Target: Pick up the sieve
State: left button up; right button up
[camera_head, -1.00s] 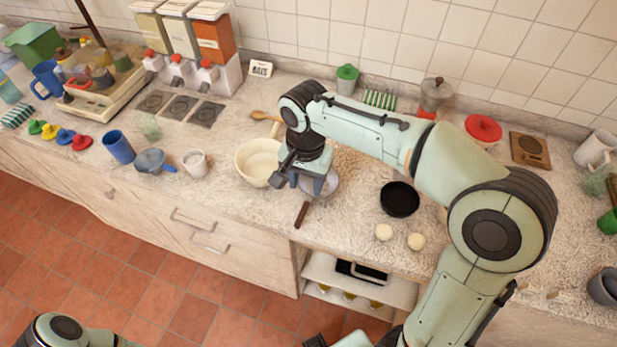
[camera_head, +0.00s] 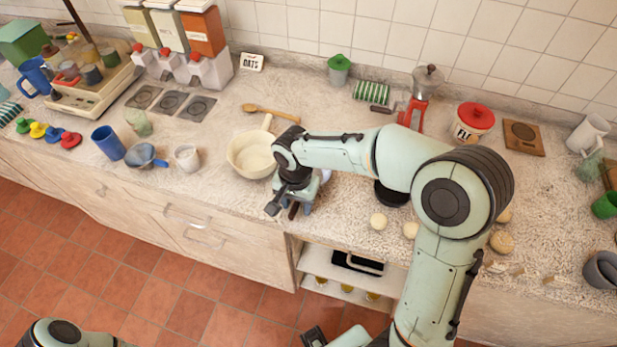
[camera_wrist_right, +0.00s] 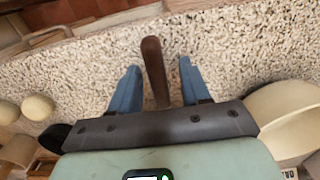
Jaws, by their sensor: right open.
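A brown handle (camera_wrist_right: 152,65), seemingly the sieve's, lies on the counter in the right wrist view. My right gripper (camera_wrist_right: 159,75) is open, with one blue finger on each side of this handle and visible gaps between. In the head view the right gripper (camera_head: 298,208) points down near the counter's front edge, and the handle shows dark between its fingers. The sieve's round part is mostly hidden behind my wrist; a pale bit (camera_head: 326,175) shows beside it.
A cream bowl (camera_head: 252,154) stands close to the left of the right gripper. A black pan (camera_head: 390,195) and pale round buns (camera_head: 378,221) are to its right. A wooden spoon (camera_head: 270,112) lies behind. A grey-blue pot (camera_head: 143,156) and white mug (camera_head: 187,157) stand further left.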

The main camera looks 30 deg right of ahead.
grip_shut()
jog(key=shift+r, duration=0.2)
